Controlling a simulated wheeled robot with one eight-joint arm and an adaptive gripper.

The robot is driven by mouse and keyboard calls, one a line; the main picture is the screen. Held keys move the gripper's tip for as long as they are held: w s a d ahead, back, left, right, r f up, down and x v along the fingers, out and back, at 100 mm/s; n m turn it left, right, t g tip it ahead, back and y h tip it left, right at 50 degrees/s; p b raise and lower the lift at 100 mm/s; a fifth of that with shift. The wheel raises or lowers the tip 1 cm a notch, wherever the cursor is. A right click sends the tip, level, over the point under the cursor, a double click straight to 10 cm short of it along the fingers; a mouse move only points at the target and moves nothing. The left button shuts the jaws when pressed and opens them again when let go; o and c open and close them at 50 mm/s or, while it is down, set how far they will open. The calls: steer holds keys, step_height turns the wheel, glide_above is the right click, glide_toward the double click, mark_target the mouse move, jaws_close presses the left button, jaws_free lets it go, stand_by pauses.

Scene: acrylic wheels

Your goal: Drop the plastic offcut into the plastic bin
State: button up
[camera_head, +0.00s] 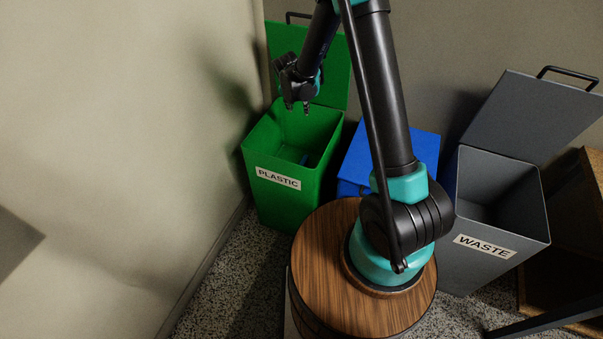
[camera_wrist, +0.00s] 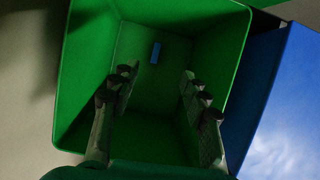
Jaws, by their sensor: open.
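The green plastic bin (camera_head: 286,178) stands at the left against the wall, with its lid up and a "PLASTIC" label on its front. My gripper (camera_head: 298,108) is above the bin's opening, pointing down. In the wrist view my gripper (camera_wrist: 160,103) has its two fingers wide apart with nothing between them. A small blue piece (camera_wrist: 156,52), which looks like the plastic offcut, lies inside the green bin (camera_wrist: 84,75), apart from the fingers.
A blue bin (camera_head: 358,165) stands right of the green bin, partly behind my arm. A grey open bin (camera_head: 500,235) labelled "WASTE" is further right, with a wooden shelf (camera_head: 575,220) beside it. The wall (camera_head: 120,150) is close on the left.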

steer(key=v, duration=0.9)
steer(key=shift+r, duration=0.25)
